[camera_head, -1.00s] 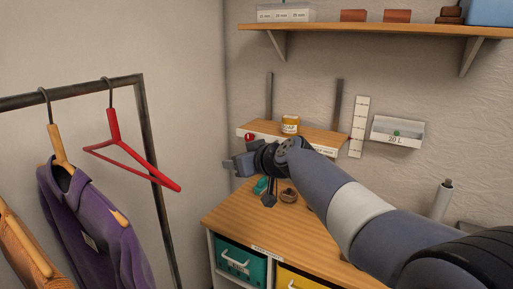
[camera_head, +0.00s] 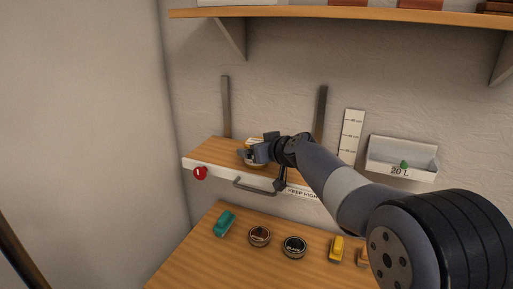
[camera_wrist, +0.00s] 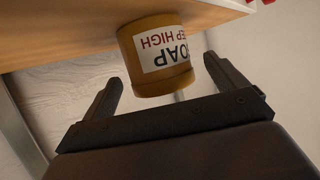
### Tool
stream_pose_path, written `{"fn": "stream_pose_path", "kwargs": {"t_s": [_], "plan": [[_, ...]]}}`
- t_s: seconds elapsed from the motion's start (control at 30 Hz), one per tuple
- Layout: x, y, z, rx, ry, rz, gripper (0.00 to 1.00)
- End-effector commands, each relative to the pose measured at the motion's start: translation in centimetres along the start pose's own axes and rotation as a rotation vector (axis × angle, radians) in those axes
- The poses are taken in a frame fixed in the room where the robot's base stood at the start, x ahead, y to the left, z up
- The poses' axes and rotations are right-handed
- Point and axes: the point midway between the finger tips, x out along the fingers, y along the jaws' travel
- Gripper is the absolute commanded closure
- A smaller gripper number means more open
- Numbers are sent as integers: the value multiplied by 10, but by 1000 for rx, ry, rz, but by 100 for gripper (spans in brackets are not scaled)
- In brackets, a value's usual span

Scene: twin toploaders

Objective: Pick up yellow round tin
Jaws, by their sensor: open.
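The yellow round tin (camera_wrist: 165,80) appears upside down in the wrist view, with a white label reading "SOAP" and "KEEP HIGH". It stands on the small wooden wall shelf (camera_head: 211,150). In the head view my gripper partly hides the tin, and its pale label (camera_head: 256,141) shows just above the jaws. My gripper (camera_head: 252,153) is open and empty at the shelf. In the wrist view its two fingers (camera_wrist: 163,76) appear on either side of the tin, with a gap on each side. I cannot tell how deep the tin sits between them.
A grey handle (camera_head: 254,187) and a red knob (camera_head: 200,173) are on the shelf's front. Below, a wooden bench (camera_head: 190,258) holds a teal object (camera_head: 224,223), two round dark-topped tins (camera_head: 260,236) and a yellow object (camera_head: 337,249). A larger shelf (camera_head: 300,13) runs above.

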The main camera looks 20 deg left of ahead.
Motion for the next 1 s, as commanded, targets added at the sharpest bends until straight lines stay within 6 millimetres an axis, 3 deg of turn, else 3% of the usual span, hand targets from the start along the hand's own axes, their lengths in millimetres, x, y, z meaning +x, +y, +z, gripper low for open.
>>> {"fn": "stream_pose_path", "kwargs": {"t_s": [0.2, 0.53, 1.0], "plan": [[21, 0, -3, 0, 0, 0, 8], [25, 0, -1, 0, 1, 1, 9], [25, 0, -1, 0, 1, 1, 47]]}}
